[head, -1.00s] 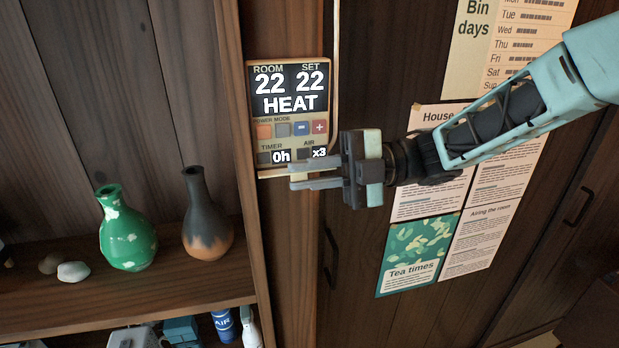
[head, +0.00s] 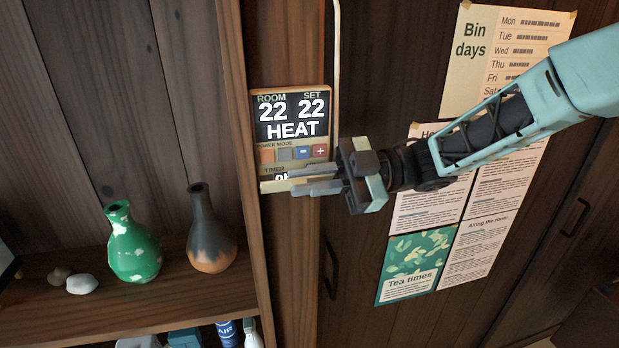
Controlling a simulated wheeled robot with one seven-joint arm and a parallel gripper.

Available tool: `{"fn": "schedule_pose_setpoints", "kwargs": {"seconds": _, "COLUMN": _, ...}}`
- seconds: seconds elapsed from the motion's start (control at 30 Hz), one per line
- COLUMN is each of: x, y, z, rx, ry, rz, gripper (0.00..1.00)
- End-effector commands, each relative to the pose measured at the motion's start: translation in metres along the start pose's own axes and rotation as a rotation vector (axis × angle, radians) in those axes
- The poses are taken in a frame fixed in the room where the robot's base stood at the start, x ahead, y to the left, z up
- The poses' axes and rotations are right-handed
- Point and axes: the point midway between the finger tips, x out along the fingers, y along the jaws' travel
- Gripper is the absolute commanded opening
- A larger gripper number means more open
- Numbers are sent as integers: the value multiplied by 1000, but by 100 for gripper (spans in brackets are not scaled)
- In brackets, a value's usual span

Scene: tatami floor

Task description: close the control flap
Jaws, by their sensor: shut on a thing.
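The wall control panel (head: 291,112) shows ROOM 22, SET 22 and HEAT, above a row of small buttons (head: 303,153). The control flap (head: 270,187) shows as a narrow pale strip across the panel's lower part. It stands out from the panel and hides most of the timer row. My gripper (head: 302,181) reaches in from the right, its two fingers close together and shut on the flap. The fingers hide most of the flap, the air readout and the panel's lower right corner. The flap's exact angle is hard to tell.
A shelf (head: 180,300) at left holds a green vase (head: 134,245), a dark vase (head: 211,235) and pebbles (head: 82,284). A pale conduit (head: 337,60) runs up beside the panel. Posters (head: 420,262) hang on the dark cabinet front behind my arm.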

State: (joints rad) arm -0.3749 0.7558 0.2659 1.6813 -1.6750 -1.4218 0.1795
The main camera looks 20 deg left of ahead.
Motion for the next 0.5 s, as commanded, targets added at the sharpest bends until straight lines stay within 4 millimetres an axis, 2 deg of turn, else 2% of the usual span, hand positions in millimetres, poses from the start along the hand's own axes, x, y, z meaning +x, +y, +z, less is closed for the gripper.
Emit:
{"fn": "schedule_pose_setpoints", "kwargs": {"seconds": 0.47, "x": -1, "y": -2, "z": 3, "rx": 24, "ry": -5, "rz": -3, "gripper": 0}}
{"fn": "schedule_pose_setpoints", "kwargs": {"seconds": 0.5, "x": -1, "y": -2, "z": 3, "rx": 24, "ry": -5, "rz": -3, "gripper": 16}}
